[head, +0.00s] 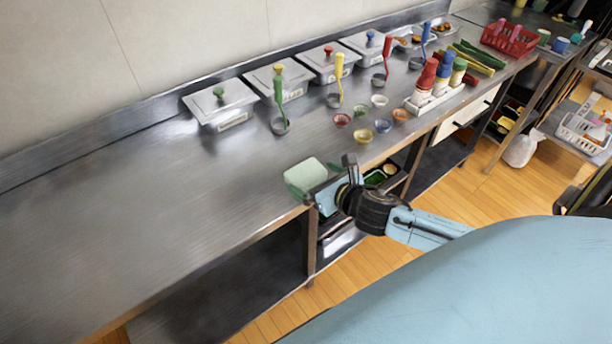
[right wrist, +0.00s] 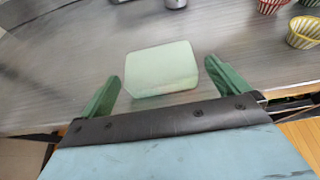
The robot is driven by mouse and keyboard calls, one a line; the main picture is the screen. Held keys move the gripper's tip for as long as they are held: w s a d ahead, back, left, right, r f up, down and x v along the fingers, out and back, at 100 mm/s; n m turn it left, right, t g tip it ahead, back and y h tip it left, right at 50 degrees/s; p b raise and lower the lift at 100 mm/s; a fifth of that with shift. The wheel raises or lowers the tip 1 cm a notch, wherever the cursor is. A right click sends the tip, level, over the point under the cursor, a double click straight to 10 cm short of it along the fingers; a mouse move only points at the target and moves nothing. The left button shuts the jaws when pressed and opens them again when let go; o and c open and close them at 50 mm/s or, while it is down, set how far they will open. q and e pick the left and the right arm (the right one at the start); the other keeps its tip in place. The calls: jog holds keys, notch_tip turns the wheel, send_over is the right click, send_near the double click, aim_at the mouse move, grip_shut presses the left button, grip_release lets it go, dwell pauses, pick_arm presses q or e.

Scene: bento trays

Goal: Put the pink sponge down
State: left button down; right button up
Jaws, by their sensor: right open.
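A pale green block with rounded corners (head: 304,173) lies on the steel counter near its front edge; it looks like a sponge. No pink sponge shows in either view. In the right wrist view the block (right wrist: 161,69) rests flat on the counter, just ahead of and between the green fingers. My right gripper (head: 316,180) is open at the counter's front edge, and it also shows in the right wrist view (right wrist: 163,82). Its fingers stand apart, with a gap to the block on both sides. My left gripper is not in view.
The steel counter (head: 130,200) is clear to the left. Lidded steel containers (head: 222,104) line the back, with ladles in front. Small colored bowls (head: 362,136) and a bottle rack (head: 440,98) stand to the right. An open compartment with food trays (head: 375,178) is below the edge.

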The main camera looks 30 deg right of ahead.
aim_at(308, 174)
jog(key=x, duration=0.4)
jog(key=shift+w+a, duration=0.1)
jog(key=shift+w, duration=0.1)
jog(key=shift+c, duration=0.3)
jog(key=c, duration=0.8)
